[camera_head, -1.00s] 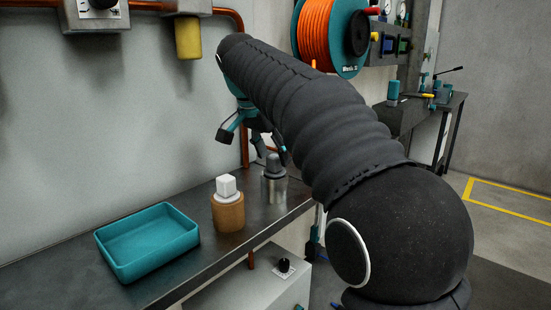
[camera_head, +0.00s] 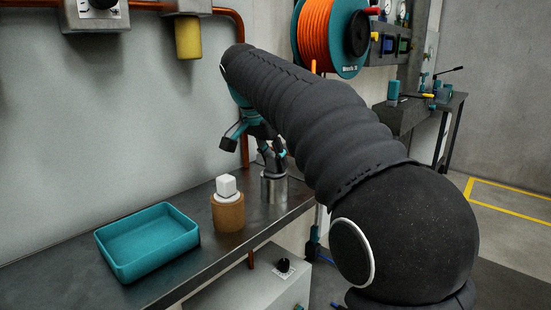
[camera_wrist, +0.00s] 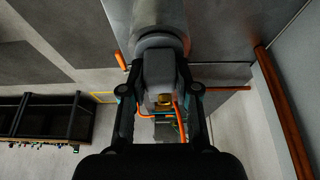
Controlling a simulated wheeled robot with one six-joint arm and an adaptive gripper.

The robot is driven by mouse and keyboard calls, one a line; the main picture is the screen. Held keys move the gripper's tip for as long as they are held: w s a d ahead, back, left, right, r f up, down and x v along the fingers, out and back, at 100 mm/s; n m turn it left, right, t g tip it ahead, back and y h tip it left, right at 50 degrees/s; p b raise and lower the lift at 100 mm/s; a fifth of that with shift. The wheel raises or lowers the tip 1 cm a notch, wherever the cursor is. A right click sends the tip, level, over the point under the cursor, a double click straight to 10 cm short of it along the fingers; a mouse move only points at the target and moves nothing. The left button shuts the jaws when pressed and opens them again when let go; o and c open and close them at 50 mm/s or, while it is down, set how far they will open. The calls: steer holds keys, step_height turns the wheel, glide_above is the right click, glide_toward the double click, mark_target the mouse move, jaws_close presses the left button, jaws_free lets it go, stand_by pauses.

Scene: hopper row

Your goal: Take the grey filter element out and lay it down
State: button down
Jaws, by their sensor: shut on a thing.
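The grey filter element (camera_wrist: 159,68) shows in the wrist view as a grey block between my two fingers, with a round grey collar beyond it. My gripper (camera_wrist: 160,92) is shut on it. In the head view my gripper (camera_head: 271,158) is around the element's top, and the element stands upright at a shiny metal cylinder (camera_head: 274,190) on the bench. My fingers partly hide the element in that view, and how deep it sits in the cylinder cannot be seen.
A brown cylinder with a white block on top (camera_head: 228,212) stands close left of the metal cylinder. An empty teal tray (camera_head: 150,268) lies further left on the dark bench (camera_head: 60,275). The wall is behind, with a copper pipe (camera_head: 244,150) near my gripper.

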steer(key=shift+r, duration=1.6)
steer(key=shift+r, duration=2.8)
